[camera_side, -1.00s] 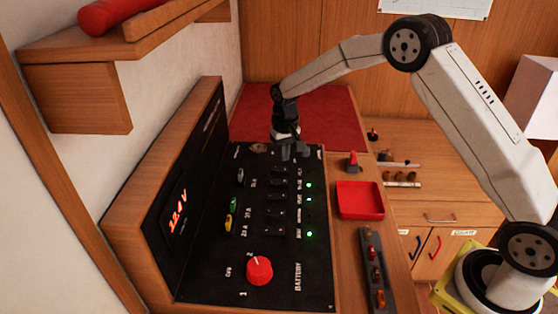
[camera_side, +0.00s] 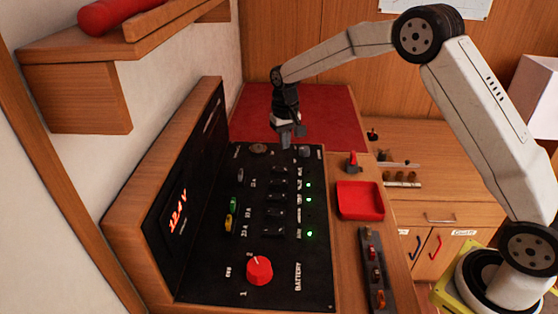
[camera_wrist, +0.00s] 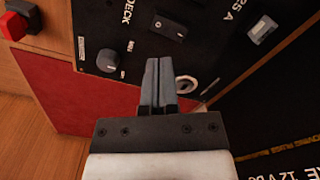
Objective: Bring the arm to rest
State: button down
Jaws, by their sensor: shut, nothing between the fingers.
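My gripper (camera_side: 287,140) is above the far end of the black switch panel (camera_side: 205,275) in the side view, pointing down. In the wrist view its two grey fingers (camera_wrist: 158,85) are together with nothing held between them. Beneath and around the fingers are the panel's edge, a small dark knob (camera_wrist: 107,60) and a pale ring-shaped part (camera_wrist: 186,84). In the side view the arm stays raised and bent over the panel.
A red battery knob (camera_side: 259,270) stands at the panel's near end. A red tray (camera_side: 360,199) and a strip of fuse-like parts (camera_side: 374,268) lie to the right. A red mat (camera_side: 325,110) lies behind. A shelf with a red cylinder (camera_side: 103,16) overhangs at upper left.

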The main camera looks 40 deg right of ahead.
jog(key=shift+s+a+r, duration=0.1)
jog(key=shift+s+r, duration=0.05)
jog(key=shift+s, duration=0.4)
jog(key=s+a+n+t, duration=0.2)
jog(key=s+n, duration=0.1)
jog(key=s, duration=2.2)
jog(key=shift+s+f+t, duration=0.15)
jog(key=shift+f+t, duration=0.05)
jog(key=shift+t, duration=0.1)
